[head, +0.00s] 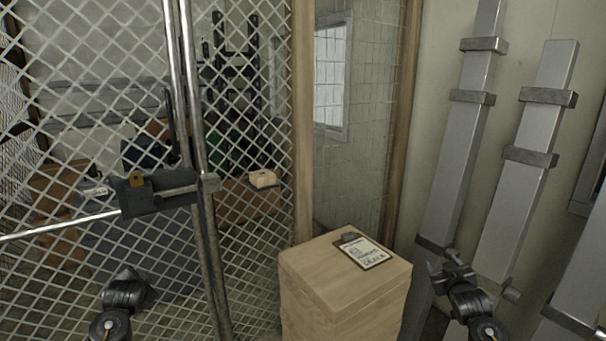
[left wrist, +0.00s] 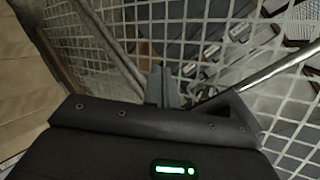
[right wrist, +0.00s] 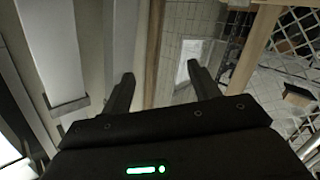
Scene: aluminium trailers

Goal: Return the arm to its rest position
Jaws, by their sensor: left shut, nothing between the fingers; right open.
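My right gripper (head: 455,274) is at the lower right of the head view, to the right of the wooden box and in front of grey metal posts. In the right wrist view its two fingers (right wrist: 162,88) stand wide apart with nothing between them. My left gripper (head: 128,285) is at the lower left of the head view, in front of the mesh fence. In the left wrist view its fingers (left wrist: 162,86) are together and hold nothing. Both grippers appear clear of the box.
A wooden box (head: 340,302) with a clipboard (head: 363,251) on top stands between my arms. A mesh gate (head: 250,110) with a latch (head: 155,192) and metal rod fills the left. Metal posts (head: 527,155) lean against the right wall. A small light block (head: 262,179) shows at the mesh.

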